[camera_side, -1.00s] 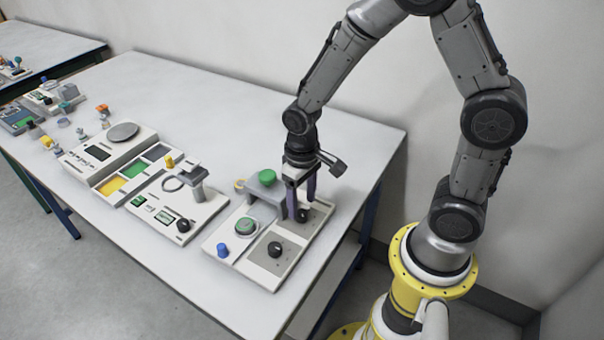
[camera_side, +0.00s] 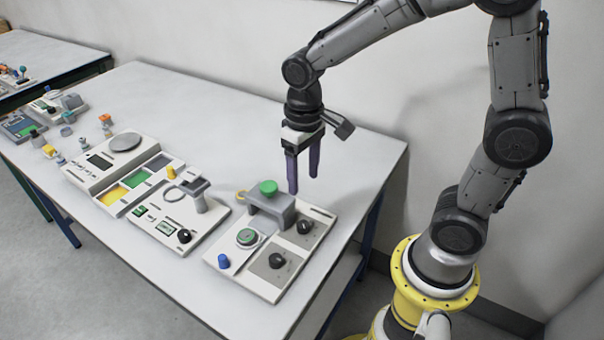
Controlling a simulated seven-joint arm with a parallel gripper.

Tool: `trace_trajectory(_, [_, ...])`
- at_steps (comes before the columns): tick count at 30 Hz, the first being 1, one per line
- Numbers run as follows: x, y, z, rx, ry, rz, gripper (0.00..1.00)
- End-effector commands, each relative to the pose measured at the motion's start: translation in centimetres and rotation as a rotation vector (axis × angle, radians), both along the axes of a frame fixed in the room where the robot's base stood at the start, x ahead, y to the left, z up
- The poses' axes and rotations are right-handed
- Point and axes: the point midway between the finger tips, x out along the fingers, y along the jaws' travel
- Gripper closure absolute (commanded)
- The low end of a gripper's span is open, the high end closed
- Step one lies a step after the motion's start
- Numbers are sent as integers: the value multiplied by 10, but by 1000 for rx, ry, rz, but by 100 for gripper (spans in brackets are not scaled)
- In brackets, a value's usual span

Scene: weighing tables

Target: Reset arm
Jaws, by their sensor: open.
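My gripper (camera_side: 303,184) hangs pointing down above the right-hand panel (camera_side: 240,286), over its back part. Its two purple fingers are apart with nothing between them. The fingertips are clear of the panel. Below and to the right of the fingers is a black knob (camera_side: 305,227) on a grey plate. A second black knob (camera_side: 277,260) sits on the plate in front of it.
The right panel also holds a green-topped grey bracket (camera_side: 270,204), a round green-faced dial (camera_side: 247,237) and a blue knob (camera_side: 223,261). A station with a ring stand (camera_side: 200,201) and a scale (camera_side: 125,142) stand to the left. The table's back area (camera_side: 220,110) is clear.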

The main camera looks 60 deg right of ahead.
Motion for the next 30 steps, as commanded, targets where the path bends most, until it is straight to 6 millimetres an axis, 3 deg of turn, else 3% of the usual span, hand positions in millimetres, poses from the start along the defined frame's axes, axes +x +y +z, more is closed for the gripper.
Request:
trace_trajectory(4, [1, -2, 17, 3, -55, -6, 34])
trace_trajectory(7, [-7, -4, 44, 6, -141, -13, 34])
trace_trajectory(12, [-46, -10, 90, 7, -314, -3, 34])
trace_trajectory(15, [-74, -13, 105, 2, -402, 17, 34])
trace_trajectory(22, [-123, -15, 107, -21, -511, 76, 34])
trace_trajectory(26, [-134, -15, 95, -29, -490, 113, 34])
trace_trajectory(30, [-133, -15, 95, -32, -489, 128, 34])
